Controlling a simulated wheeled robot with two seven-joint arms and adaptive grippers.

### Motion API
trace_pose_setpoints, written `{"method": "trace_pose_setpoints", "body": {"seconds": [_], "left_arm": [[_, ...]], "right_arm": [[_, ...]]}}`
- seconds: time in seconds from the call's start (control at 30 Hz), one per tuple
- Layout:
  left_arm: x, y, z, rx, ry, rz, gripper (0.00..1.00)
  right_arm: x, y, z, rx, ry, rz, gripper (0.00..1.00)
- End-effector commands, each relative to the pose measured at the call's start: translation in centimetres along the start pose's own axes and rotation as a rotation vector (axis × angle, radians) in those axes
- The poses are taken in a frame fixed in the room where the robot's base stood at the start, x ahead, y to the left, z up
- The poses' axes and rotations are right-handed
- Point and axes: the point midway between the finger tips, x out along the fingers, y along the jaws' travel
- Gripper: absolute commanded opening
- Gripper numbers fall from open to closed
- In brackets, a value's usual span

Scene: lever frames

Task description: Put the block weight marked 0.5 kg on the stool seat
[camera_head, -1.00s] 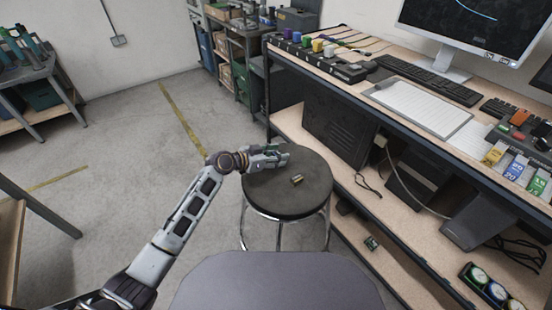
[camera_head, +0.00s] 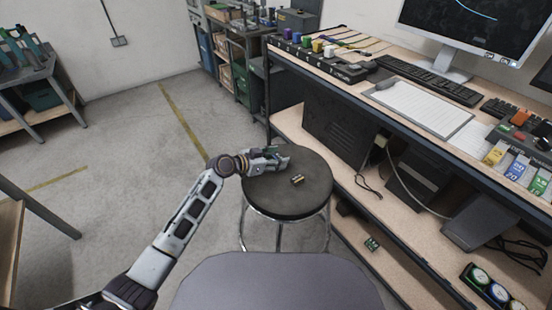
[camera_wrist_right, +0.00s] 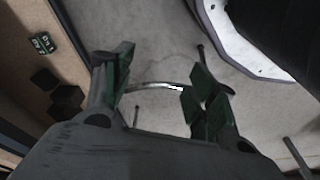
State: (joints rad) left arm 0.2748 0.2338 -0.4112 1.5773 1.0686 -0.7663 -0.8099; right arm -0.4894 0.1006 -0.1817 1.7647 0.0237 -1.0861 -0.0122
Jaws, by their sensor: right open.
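The round dark stool seat (camera_head: 300,203) is in the middle of the head view. A small brass-coloured piece (camera_head: 297,180) lies on it; no marking is readable. My left gripper (camera_head: 283,158) is at the seat's far left edge, apart from that piece; its fingers are too small to judge. A small dark green block with white marks (camera_head: 372,243) lies on the lower shelf; a similar block shows in the right wrist view (camera_wrist_right: 43,43). I cannot read 0.5 kg on any piece. My right gripper (camera_wrist_right: 158,92) is open and empty, with the floor and a curved metal rail beyond it.
The workbench (camera_head: 440,143) at right carries a monitor, keyboard (camera_head: 428,80) and coloured items. Its lower shelf holds dark cases, cables and a tray of round gauges (camera_head: 490,290). Shelving (camera_head: 235,50) stands behind. The floor (camera_head: 120,150) at left is mostly clear.

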Motion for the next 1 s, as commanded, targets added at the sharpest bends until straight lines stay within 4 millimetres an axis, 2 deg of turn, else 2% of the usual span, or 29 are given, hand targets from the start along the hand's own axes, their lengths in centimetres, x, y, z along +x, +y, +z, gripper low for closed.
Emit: {"method": "trace_pose_setpoints", "body": {"seconds": [0.07, 0.67, 1.0], "left_arm": [[0.0, 0.0, 0.0, 0.0, 0.0, 0.0, 0.67], [-0.1, 0.0, -0.2, 0.0, 0.0, 0.0, 0.67], [-3.8, 0.0, -0.1, 0.002, -0.002, -0.001, 0.67]], "right_arm": [[0.1, 0.0, 0.1, 0.0, -0.002, 0.0, 0.58], [0.5, 0.0, 0.6, 0.002, -0.007, 0.0, 0.58], [2.0, 0.2, 1.6, 0.004, -0.007, 0.004, 0.58]]}}
